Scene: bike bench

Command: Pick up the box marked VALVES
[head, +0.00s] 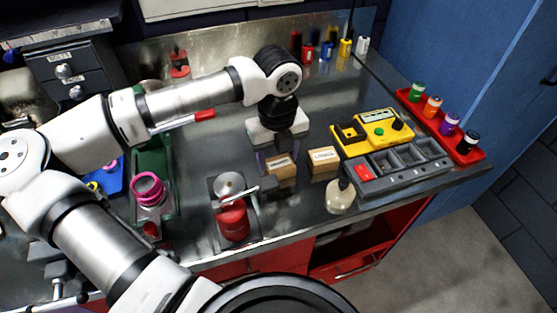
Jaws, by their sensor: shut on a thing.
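Two small cardboard boxes with pale labels are on the metal bench in the head view. My gripper (280,155) points down over the left cardboard box (282,169), with its fingers at that box's sides, shut on it. The held box is at or just above the bench top; I cannot tell which. The right cardboard box (324,163) stands a little to the right, apart from my gripper. The print on both labels is too small to read, so I cannot tell which says VALVES.
A yellow case (366,131) and a grey compartment tray (425,162) are to the right. A red tray (466,152) holds several small bottles. A red canister (233,221) and a pale round-based bottle (340,198) stand near the front edge. Small coloured bottles line the back.

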